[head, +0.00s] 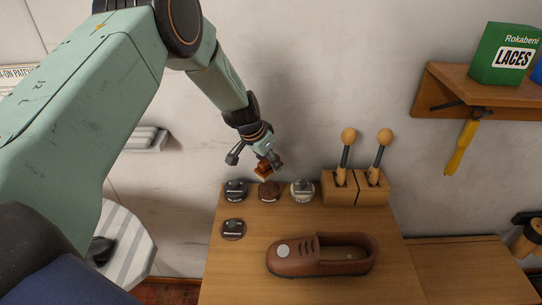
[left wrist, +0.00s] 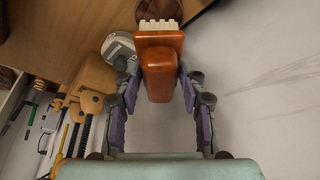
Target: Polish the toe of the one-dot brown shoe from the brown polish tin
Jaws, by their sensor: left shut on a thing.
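My left gripper (head: 265,162) is shut on a small orange-brown wooden brush (head: 267,169) with pale bristles. In the left wrist view the brush (left wrist: 160,62) sits between the fingers, bristles toward the brown polish tin (left wrist: 160,10). In the head view the brush is just above the brown tin (head: 269,192), in the tin row's middle; I cannot tell whether they touch. The brown shoe (head: 345,268) lies on the table in front, toe to the left, with one pale round spot (head: 283,251) on the toe. My right gripper is not in view.
A black tin (head: 235,190) and a grey-white tin (head: 302,190) flank the brown tin. Another dark tin (head: 233,230) lies in front. A wooden block (head: 355,190) holds two round-knobbed tools. A wall shelf (head: 430,95) bears a green laces box (head: 502,55).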

